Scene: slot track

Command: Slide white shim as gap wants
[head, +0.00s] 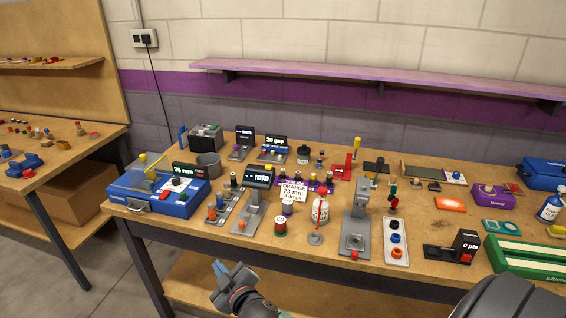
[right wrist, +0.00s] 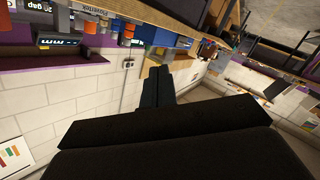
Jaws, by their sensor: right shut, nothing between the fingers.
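A small black display reading what looks like "20 gap" (head: 272,141) stands at the back left of the workbench. A grey base with small coloured parts (head: 272,155) lies in front of it. I cannot pick out the white shim for certain at this size. My right gripper (head: 221,283) is low in front of the bench's near edge, apart from everything on it, shut and empty. In the right wrist view its dark fingers (right wrist: 158,88) show close together, with the bench tilted at the top. My left gripper is not in view.
The workbench (head: 190,225) is crowded. A blue case (head: 170,192) sits at its left end, a grey stand (head: 355,232) near the front, and a green tray (head: 530,262) at the right. A purple shelf (head: 380,77) hangs on the wall. A second table stands left.

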